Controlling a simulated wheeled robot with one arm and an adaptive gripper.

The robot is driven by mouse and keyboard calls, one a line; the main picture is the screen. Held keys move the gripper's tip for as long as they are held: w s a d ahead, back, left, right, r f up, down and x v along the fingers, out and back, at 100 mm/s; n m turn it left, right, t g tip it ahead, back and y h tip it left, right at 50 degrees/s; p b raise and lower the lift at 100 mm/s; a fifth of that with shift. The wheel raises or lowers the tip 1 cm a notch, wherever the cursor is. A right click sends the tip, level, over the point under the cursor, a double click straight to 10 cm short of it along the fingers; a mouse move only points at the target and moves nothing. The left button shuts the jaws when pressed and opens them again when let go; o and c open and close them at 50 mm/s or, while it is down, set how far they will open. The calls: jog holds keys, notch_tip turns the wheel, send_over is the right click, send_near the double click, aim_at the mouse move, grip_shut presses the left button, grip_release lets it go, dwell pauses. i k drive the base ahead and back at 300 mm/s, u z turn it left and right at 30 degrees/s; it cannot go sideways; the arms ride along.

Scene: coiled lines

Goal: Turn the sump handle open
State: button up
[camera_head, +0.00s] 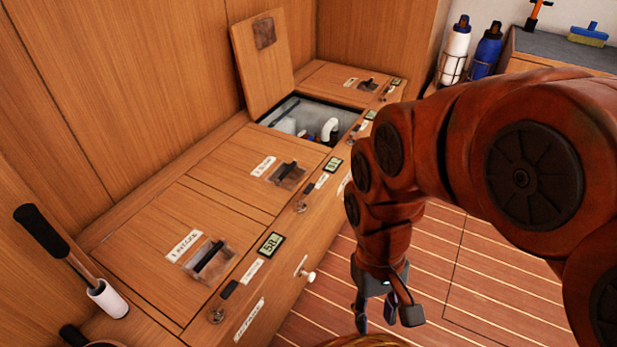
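A wooden bench with hatches (150,245) runs from the near left to the far right. Black handles on worn plates sit on the near hatch (212,258), the middle hatch (287,172) and the far hatch (367,85). A hatch lid (262,62) stands raised against the wall, over an open compartment (350,118) with white fittings inside. My gripper (386,314) hangs pointing down over the floor, right of the bench front. Its fingers are apart, with nothing between them.
Small digital displays (271,243) and metal latches (217,315) line the bench's front edge. A white knob (309,276) sticks out from its front face. A black-gripped lever (42,230) stands at the left. Bottles (455,52) stand at the back right. Striped floor (480,290) is clear.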

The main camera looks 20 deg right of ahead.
aim_at(307, 190)
jog(key=u, duration=0.05)
jog(key=k, duration=0.5)
jog(key=u, duration=0.8)
jog(key=i, duration=0.8)
jog(key=z, duration=0.35)
